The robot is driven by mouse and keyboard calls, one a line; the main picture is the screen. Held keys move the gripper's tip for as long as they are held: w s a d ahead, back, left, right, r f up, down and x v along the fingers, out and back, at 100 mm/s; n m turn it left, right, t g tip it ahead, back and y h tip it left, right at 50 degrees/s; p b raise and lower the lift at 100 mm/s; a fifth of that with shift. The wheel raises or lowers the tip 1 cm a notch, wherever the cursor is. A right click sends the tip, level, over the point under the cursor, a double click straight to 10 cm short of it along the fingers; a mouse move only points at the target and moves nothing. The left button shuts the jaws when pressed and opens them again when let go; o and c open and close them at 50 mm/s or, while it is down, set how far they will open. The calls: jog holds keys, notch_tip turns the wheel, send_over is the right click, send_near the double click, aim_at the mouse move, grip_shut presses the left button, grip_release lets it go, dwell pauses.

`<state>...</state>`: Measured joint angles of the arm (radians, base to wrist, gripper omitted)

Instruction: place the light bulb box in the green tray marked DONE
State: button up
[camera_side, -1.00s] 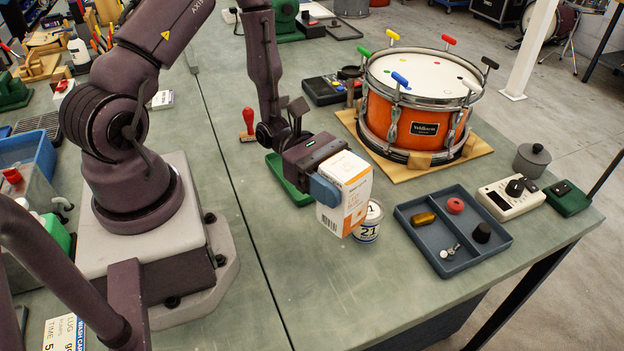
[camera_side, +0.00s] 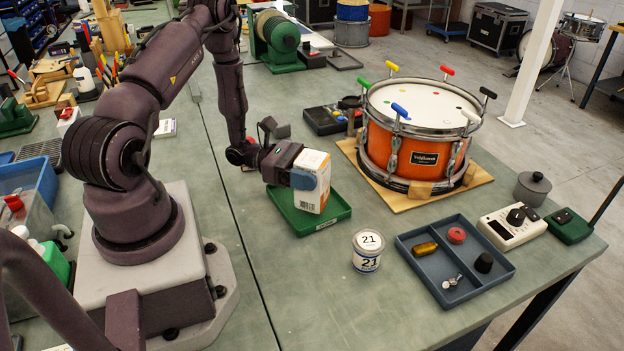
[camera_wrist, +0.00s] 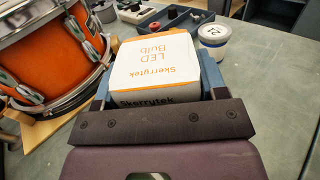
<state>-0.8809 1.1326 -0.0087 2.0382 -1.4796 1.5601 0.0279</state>
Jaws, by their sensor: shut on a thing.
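The light bulb box (camera_side: 312,182) is white and orange and stands roughly upright at the green tray (camera_side: 331,219). It also shows in the wrist view (camera_wrist: 158,63), with "LED Bulb" and "Skerrytek" printed on it. My gripper (camera_side: 306,180) is shut on the box, with blue fingers on its sides. In the side view the box is over the tray's floor, within its rim. I cannot tell if its base touches the tray. A label on the tray's front rim is too small to read.
A white can marked 21 (camera_side: 367,250) stands right of the green tray. A blue-grey divided tray (camera_side: 408,250) with small parts lies further right. An orange drum (camera_side: 416,140) on a wooden board (camera_side: 402,203) stands behind. The bench left of the can is clear.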

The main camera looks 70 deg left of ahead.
jog(key=shift+f, duration=1.1)
jog(key=shift+f, duration=0.1)
jog(key=o, duration=0.9)
jog(key=shift+o, duration=0.2)
